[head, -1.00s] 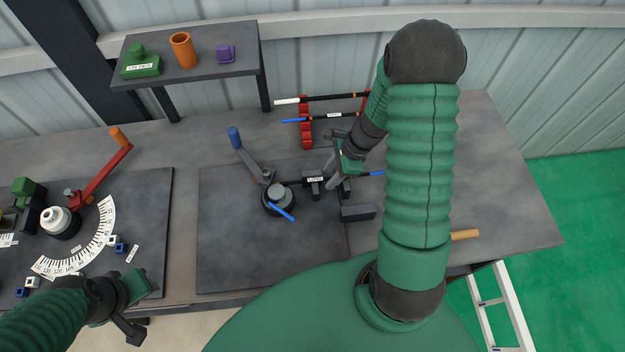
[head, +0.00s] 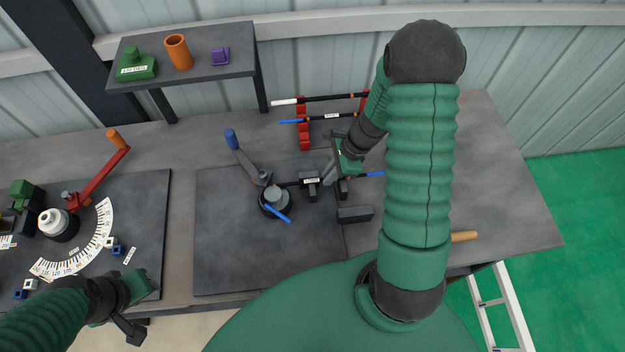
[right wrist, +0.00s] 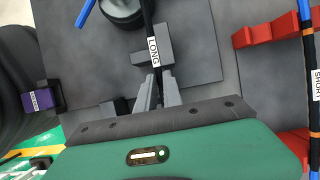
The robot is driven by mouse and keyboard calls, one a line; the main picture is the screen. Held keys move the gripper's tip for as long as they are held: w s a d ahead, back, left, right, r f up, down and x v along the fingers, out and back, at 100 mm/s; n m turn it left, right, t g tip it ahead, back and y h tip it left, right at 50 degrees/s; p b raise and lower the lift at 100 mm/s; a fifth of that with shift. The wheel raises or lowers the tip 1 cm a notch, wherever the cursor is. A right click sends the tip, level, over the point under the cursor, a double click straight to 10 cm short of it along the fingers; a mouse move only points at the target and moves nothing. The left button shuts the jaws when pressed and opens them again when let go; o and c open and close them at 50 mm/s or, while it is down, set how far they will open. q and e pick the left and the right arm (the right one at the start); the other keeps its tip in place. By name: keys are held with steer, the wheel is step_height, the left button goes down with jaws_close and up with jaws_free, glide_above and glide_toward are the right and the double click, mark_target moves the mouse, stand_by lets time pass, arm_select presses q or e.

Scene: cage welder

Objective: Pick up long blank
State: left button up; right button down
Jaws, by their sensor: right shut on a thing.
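The long blank, a dark rod with a "LONG" label (head: 312,181) and a blue right end (head: 372,174), lies across the fixture on the middle plate. Its label also shows in the right wrist view (right wrist: 154,50). My right gripper (head: 341,182) is shut on the long blank just right of the label. In the right wrist view its fingers (right wrist: 157,95) close around the rod below the label. My palm hides the rod beyond the fingers there. My left gripper (head: 135,305) hangs at the lower left, away from the blank; its fingers are unclear.
A bending fixture with a blue-handled lever (head: 232,139) and round post (head: 277,196) stands at the blank's left end. A grey block (head: 355,214) sits in front of my right gripper. Red racks (head: 304,135) behind hold other rods, one labelled "SHORT" (right wrist: 315,85).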

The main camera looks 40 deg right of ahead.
steer(key=shift+w+r, duration=0.1)
steer(key=shift+r, duration=0.05)
stand_by(0.7)
step_height(320, 180, up, 10)
steer(key=shift+p, duration=0.35)
steer(key=c, duration=2)
jaws_free()
jaws_close()
